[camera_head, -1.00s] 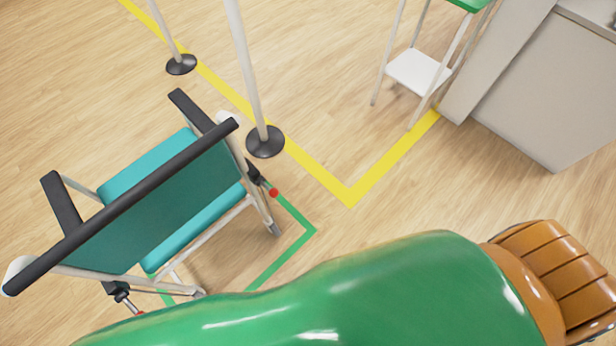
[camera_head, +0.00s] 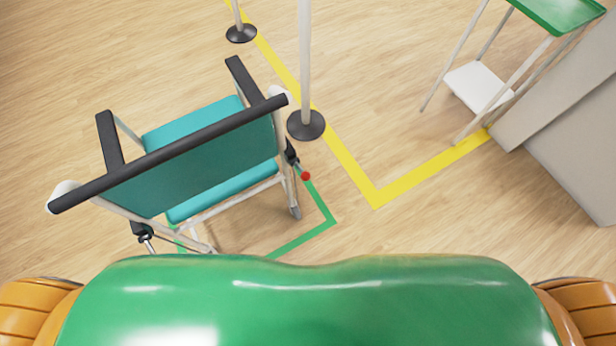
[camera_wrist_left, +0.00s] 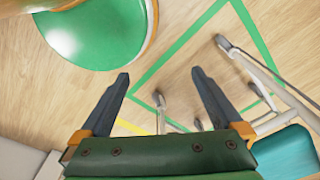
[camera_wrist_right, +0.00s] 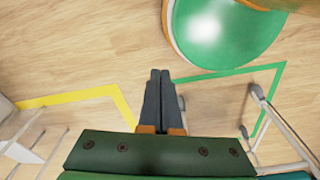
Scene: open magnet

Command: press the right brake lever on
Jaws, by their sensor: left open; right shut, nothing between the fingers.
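A wheelchair with a teal seat and backrest (camera_head: 195,165) and a black push bar stands left of centre in the head view. The right brake lever (camera_head: 305,176) shows a red tip low on the chair's right side. The left lever (camera_head: 145,238) is partly hidden behind the chair. In the left wrist view my left gripper (camera_wrist_left: 155,78) is open, with bare floor and chair legs beyond its fingers. In the right wrist view my right gripper (camera_wrist_right: 160,74) is shut and empty, over the floor. Neither gripper shows in the head view or touches the chair.
A white post on a black base (camera_head: 306,125) stands close to the chair's right side, with another post (camera_head: 241,33) behind. A stand with a green tray (camera_head: 560,12) and a grey cabinet (camera_head: 570,140) are at the right. Floor between is clear.

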